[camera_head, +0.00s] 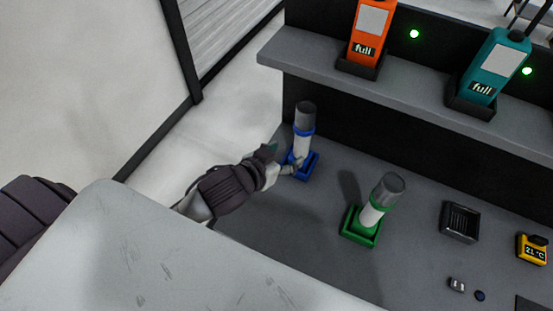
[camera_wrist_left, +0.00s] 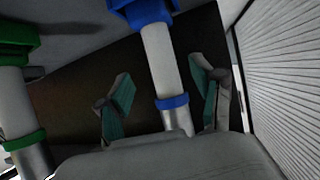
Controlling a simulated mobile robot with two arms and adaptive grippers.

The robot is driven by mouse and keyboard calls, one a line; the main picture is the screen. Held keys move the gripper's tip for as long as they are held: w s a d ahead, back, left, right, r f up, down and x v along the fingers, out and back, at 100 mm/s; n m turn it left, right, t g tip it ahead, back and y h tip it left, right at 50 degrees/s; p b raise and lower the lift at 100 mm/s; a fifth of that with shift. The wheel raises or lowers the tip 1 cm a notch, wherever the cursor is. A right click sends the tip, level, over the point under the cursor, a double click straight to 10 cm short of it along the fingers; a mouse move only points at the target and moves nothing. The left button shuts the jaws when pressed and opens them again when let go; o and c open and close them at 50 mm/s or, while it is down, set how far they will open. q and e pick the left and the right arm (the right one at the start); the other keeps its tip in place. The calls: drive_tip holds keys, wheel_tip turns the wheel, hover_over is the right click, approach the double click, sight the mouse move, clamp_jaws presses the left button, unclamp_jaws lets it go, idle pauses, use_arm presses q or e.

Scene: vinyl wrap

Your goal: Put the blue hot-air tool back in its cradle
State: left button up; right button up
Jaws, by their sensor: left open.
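The blue hot-air tool (camera_head: 303,138) has a white body, a blue ring and a dark grey end. It stands upright in the blue cradle (camera_head: 311,167), dark end up. My left gripper (camera_head: 281,160) is beside it, low near the cradle. In the left wrist view, the open fingers (camera_wrist_left: 161,72) with teal pads are on either side of the tool (camera_wrist_left: 157,58), with gaps showing. The blue cradle (camera_wrist_left: 140,11) is at the top of that view. My right gripper is not in view.
A green-ringed tool (camera_head: 372,214) stands in a green cradle (camera_head: 359,232) to the right. Orange (camera_head: 366,36) and teal (camera_head: 491,66) bottles stand on the shelf (camera_head: 425,95). A black tray (camera_head: 460,222) and yellow thermometer (camera_head: 531,250) lie further right.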

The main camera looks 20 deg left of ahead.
use_arm(q)
drive_tip(key=v, duration=0.3)
drive_tip(key=shift+s+r, duration=0.15)
drive_tip(key=shift+s, duration=0.15)
idle(0.3)
